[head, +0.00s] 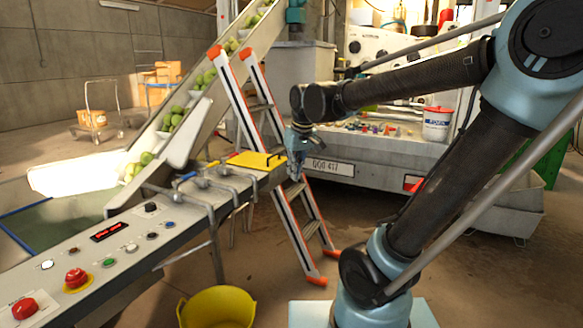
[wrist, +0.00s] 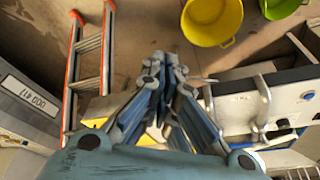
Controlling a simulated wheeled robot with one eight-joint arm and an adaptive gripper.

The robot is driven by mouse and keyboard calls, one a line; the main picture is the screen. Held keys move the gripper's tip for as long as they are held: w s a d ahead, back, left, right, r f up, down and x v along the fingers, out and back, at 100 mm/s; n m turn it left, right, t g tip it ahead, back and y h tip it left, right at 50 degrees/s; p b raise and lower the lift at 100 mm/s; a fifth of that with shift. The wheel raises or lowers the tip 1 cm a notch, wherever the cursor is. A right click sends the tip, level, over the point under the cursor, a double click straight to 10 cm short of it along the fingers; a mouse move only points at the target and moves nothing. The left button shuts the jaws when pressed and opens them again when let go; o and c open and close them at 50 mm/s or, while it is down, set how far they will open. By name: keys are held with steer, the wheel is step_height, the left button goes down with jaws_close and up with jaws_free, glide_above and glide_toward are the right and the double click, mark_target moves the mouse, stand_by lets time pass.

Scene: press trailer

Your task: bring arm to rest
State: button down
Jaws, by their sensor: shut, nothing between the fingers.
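My gripper (head: 297,165) hangs from the end of my bent arm in the head view, pointing down near the end of the control console (head: 150,226). In the wrist view my gripper (wrist: 163,62) is shut, with its fingertips together and nothing between them.
A yellow bucket (head: 216,308) stands on the floor below the console. A conveyor with green fruit (head: 172,118) rises behind it. A trailer with licence plate (head: 330,167) stands behind the ladder, with a white tub (head: 437,124) on it. Open floor lies between ladder and bucket.

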steer(key=s+d+f+m+h, duration=0.1)
steer(key=s+d+f+m, duration=0.4)
steer(key=s+d+f, duration=1)
steer(key=s+d, duration=0.1)
steer(key=d, duration=0.2)
steer(key=shift+s+d+m+g+h, duration=0.25)
steer(key=shift+s+m+g+h, duration=0.05)
steer(key=shift+s+g, duration=0.1)
steer(key=shift+a+f, duration=0.1)
